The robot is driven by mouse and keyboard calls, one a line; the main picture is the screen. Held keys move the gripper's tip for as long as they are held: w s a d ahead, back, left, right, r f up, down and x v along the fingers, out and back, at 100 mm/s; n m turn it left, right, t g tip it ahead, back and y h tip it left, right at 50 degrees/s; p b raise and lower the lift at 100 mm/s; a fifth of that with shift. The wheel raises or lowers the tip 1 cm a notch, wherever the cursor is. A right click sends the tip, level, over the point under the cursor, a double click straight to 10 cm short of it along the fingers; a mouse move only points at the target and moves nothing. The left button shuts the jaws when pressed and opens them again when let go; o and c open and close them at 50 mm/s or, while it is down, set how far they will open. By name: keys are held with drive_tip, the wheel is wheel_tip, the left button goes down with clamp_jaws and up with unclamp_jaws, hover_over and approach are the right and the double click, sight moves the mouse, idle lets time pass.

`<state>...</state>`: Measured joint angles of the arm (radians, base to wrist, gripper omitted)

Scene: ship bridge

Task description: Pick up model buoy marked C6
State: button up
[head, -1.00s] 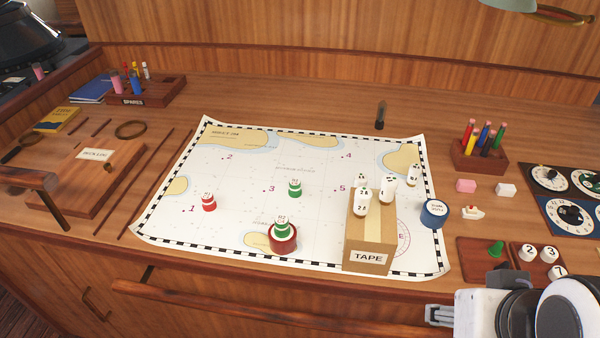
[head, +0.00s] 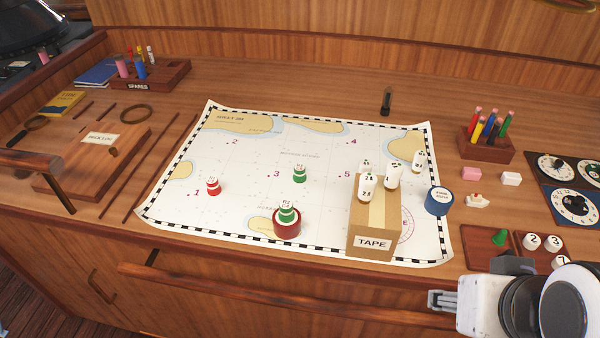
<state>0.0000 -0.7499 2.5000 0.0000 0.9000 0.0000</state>
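Several model buoys stand on or above the chart; their small labels are too small to read surely, so I cannot tell which is C6. A red buoy (head: 213,187) stands at the chart's left, a green buoy (head: 299,175) near its middle. Another green buoy (head: 288,213) stands on a round red holder (head: 287,230) at the front.
The cardboard TAPE box (head: 372,222) stands on the chart (head: 240,190) at front right. A blue round tin (head: 439,201) stands at the chart's right edge. A pen block (head: 487,147), erasers and numbered pieces lie farther right. The chart's left half is mostly open.

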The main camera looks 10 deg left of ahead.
drive_tip(key=shift+o, duration=0.6)
drive_tip(key=w+a+r+m+t+y, duration=0.1)
drive_tip(key=w+a+r+m+t, duration=0.2)
drive_tip(key=w+a+r+m, duration=0.65)
drive_tip(key=w+a+m+t+y, duration=0.3)
drive_tip(key=w+a, duration=0.4)
drive_tip(key=w, duration=0.7)
drive_tip(key=w+a+r+m+t, duration=0.3)
drive_tip(key=w+a+r+m, duration=0.2)
drive_tip(key=w+a+m, duration=0.55)
drive_tip(key=w+a+f+m+h, duration=0.4)
drive_tip(key=w+f+m+h, duration=0.2)
drive_tip(key=f+m, duration=0.45)
drive_tip(key=s+a+f+m+g+h, duration=0.1)
drive_tip(key=s+f+m+h, duration=0.1)
drive_tip(key=s+f+m, duration=0.1)
drive_tip(key=s+a+f+m+g+h, duration=0.1)
drive_tip(key=s+f+m+h, duration=0.1)
drive_tip(key=f, duration=0.4)
drive_tip(key=s+a+f+m+g+h, duration=0.1)
drive_tip(key=s+f+m+g+h, duration=0.1)
drive_tip(key=s+f+m, duration=0.2)
drive_tip(key=shift+s+a+f+m+h, duration=0.1)
drive_tip(key=shift+s+f+m+h, duration=0.1)
drive_tip(key=shift+f+m, duration=0.3)
drive_tip(key=shift+s+a+f+m+h, duration=0.1)
drive_tip(key=shift+s+f+m, duration=0.1)
drive_tip(key=shift+m, duration=0.45)
